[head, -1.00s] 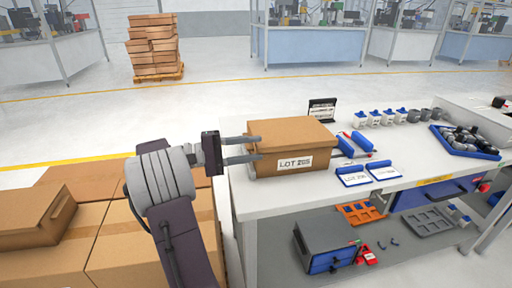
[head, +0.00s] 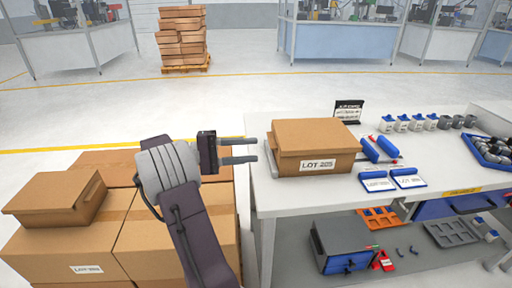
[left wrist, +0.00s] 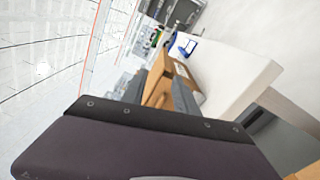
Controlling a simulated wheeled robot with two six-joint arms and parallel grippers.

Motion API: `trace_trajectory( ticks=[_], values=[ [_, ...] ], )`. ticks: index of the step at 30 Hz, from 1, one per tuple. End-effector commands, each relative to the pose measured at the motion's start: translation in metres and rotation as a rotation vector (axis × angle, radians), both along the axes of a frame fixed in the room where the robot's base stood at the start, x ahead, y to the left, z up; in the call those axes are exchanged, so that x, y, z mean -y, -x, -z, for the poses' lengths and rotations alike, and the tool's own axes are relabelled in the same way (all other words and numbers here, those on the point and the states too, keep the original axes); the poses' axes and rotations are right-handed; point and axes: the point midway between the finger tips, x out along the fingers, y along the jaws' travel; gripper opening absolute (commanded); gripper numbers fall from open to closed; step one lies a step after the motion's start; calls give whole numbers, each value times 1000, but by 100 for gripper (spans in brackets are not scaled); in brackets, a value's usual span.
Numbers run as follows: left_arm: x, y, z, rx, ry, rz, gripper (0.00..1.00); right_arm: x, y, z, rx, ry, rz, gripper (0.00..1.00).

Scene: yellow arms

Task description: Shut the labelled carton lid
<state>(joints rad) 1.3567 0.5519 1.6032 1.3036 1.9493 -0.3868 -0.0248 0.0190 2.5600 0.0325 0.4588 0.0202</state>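The brown carton (head: 342,163) with a white LOT label on its front stands on the left part of the white table. Its lid (head: 315,134) lies down over the top; I cannot tell whether it is fully seated. My left gripper (head: 256,150) is open and empty, its two fingers pointing right at the carton's left side with a small gap between. In the left wrist view the carton (left wrist: 180,72) shows beyond the spread fingers, partly hidden by them. My right gripper is not in view.
Blue-handled items (head: 378,149) lie right of the carton, with two blue-edged cards (head: 376,182) in front. A small black sign (head: 347,111) stands behind. Large boxes (head: 178,240) carrying another lidded carton (head: 60,197) are at the left. A grey case (head: 343,245) sits on the lower shelf.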

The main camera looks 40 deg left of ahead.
Motion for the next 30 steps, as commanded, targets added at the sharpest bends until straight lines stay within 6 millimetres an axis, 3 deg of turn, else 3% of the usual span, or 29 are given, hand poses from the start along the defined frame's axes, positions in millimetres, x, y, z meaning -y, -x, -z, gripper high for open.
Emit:
trace_trajectory(
  ticks=[10, 30],
  values=[
    [-16, 20, -1, 0, 1, 1, 35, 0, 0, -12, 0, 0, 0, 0],
    [-17, 21, 0, 0, 1, 1, 35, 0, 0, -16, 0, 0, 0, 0]
  ],
)
